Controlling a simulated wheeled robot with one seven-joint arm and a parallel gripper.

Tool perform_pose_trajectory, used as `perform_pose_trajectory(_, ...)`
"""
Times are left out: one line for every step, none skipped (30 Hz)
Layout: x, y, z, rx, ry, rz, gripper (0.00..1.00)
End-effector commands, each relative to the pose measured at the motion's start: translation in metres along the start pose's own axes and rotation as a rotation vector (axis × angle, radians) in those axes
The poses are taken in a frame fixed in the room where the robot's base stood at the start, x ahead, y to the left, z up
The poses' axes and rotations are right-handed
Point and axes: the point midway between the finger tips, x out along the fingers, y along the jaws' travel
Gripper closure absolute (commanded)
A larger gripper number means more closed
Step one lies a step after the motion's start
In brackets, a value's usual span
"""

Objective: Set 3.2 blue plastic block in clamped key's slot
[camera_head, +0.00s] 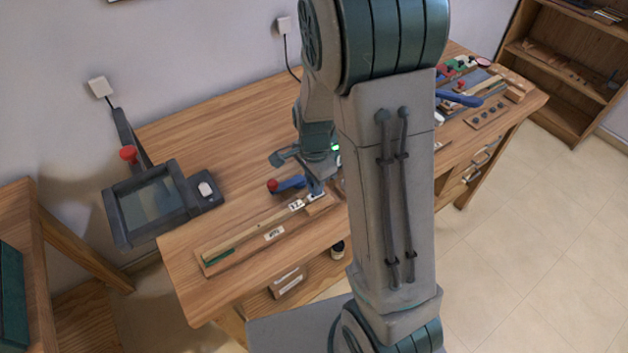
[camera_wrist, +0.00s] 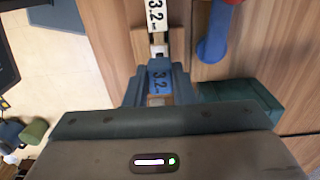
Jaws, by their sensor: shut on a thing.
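A long wooden key with a green end (camera_head: 250,229) lies on a board in the head view. Its white 3.2 label (camera_head: 296,205) also shows at the top of the wrist view (camera_wrist: 156,14). My gripper (camera_wrist: 158,76) is shut on a blue block marked 3.2 (camera_wrist: 160,80), just below the key's labelled end in the wrist view. A pale notch-like part of the key shows between label and block; the block's underside is hidden. A blue clamp handle (camera_wrist: 214,35) is right of the key. In the head view my gripper (camera_head: 316,190) is over the key's right end.
A dark tray-like device (camera_head: 150,205) with a red knob (camera_head: 128,154) stands at the bench's left. A red ball-topped blue lever (camera_head: 288,184) is close to my gripper. Tools and coloured pieces (camera_head: 465,75) crowd the far right. The bench's (camera_head: 220,130) back left is clear.

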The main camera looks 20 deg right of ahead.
Motion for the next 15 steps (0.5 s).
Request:
perform_pose_trajectory(0.0009, 0.0000, 0.0000, 0.000, 0.000, 0.000, 0.99)
perform_pose_trajectory(0.0013, 0.0000, 0.0000, 0.000, 0.000, 0.000, 0.99)
perform_pose_trajectory(0.0018, 0.0000, 0.0000, 0.000, 0.000, 0.000, 0.99)
perform_pose_trajectory(0.0022, 0.0000, 0.0000, 0.000, 0.000, 0.000, 0.99)
perform_pose_trajectory(0.0026, 0.0000, 0.0000, 0.000, 0.000, 0.000, 0.99)
perform_pose_trajectory(0.0031, 0.0000, 0.0000, 0.000, 0.000, 0.000, 0.99)
perform_pose_trajectory(0.0034, 0.0000, 0.0000, 0.000, 0.000, 0.000, 0.99)
perform_pose_trajectory(0.0038, 0.0000, 0.0000, 0.000, 0.000, 0.000, 0.99)
perform_pose_trajectory(0.0043, 0.0000, 0.0000, 0.000, 0.000, 0.000, 0.99)
perform_pose_trajectory(0.0047, 0.0000, 0.0000, 0.000, 0.000, 0.000, 0.99)
perform_pose_trajectory(0.0050, 0.0000, 0.0000, 0.000, 0.000, 0.000, 0.99)
perform_pose_trajectory(0.0055, 0.0000, 0.0000, 0.000, 0.000, 0.000, 0.99)
perform_pose_trajectory(0.0059, 0.0000, 0.0000, 0.000, 0.000, 0.000, 0.99)
perform_pose_trajectory(0.0062, 0.0000, 0.0000, 0.000, 0.000, 0.000, 0.99)
perform_pose_trajectory(0.0067, 0.0000, 0.0000, 0.000, 0.000, 0.000, 0.99)
